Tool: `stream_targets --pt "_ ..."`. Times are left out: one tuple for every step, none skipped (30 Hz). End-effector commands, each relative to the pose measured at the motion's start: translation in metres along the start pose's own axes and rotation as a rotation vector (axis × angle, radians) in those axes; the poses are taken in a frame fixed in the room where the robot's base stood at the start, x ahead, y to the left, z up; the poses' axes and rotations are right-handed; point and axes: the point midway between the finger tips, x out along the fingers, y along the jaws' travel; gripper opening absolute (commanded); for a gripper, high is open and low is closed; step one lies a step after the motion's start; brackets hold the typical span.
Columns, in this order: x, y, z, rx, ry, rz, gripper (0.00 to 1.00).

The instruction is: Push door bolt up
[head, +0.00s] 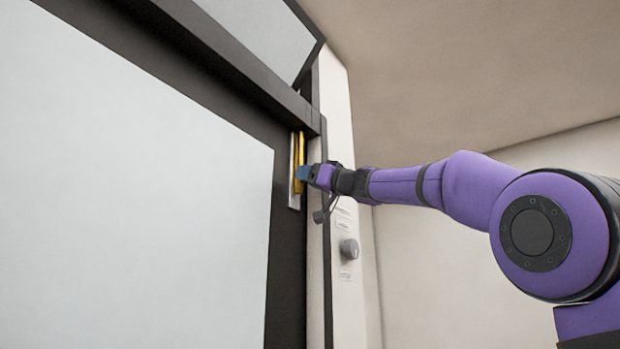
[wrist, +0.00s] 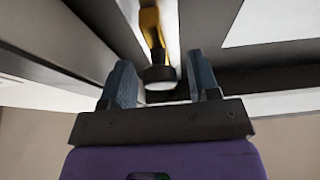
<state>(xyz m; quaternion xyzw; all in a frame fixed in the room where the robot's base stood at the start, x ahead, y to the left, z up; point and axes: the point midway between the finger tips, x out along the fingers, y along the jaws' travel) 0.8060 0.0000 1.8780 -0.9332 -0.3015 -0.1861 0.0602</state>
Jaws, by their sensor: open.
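The door bolt is a yellow bar (head: 299,163) on a pale metal plate (head: 294,201), set upright in the dark door frame near its top right corner. In the wrist view the yellow bolt (wrist: 152,32) comes down from the top, ending in a dark round tip with a pale end face (wrist: 160,76). My gripper (head: 304,173) is at the bolt's lower part in the head view. In the wrist view my gripper (wrist: 165,80) is open, with one blue-grey finger on each side of the bolt's end. I cannot tell whether a finger touches it.
A large door with a pale panel (head: 120,190) and dark frame fills the left. A white wall strip with a grey round knob (head: 349,249) and small labels stands right of the frame. Beige wall (head: 450,270) and open room lie to the right.

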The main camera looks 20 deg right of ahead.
Motion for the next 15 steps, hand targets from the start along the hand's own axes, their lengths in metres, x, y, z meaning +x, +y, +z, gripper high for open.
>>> stream_targets --pt "0.0003 0.0 0.0002 0.0 0.0 0.0 0.55" --pt "0.0003 0.0 0.0002 0.0 0.0 0.0 0.55" --pt "0.0002 0.0 0.0002 0.0 0.0 0.0 0.55" --pt "0.0002 0.0 0.0002 0.0 0.0 0.0 0.55" --pt "0.0001 0.0 0.0002 0.0 0.0 0.0 0.55" --pt "0.0001 0.0 0.0002 0.001 0.0 0.0 0.51" --pt "0.0001 0.0 0.0002 0.001 0.0 0.0 0.44" --pt "0.0001 0.0 0.0002 0.001 0.0 0.0 0.37" --pt "0.0001 0.0 0.0002 0.001 0.0 0.0 0.28" --pt "0.0 0.0 0.0002 0.001 0.0 0.0 0.21" --pt "0.0 0.0 0.0002 0.001 0.0 0.0 0.14" --pt "0.0 0.0 0.0002 0.001 0.0 0.0 0.05" --pt "0.0 0.0 0.0002 0.001 0.0 0.0 0.0" --pt "0.0 0.0 0.0002 0.001 0.0 0.0 0.0" --pt "0.0 0.0001 0.0002 0.001 0.0 0.0 0.0"
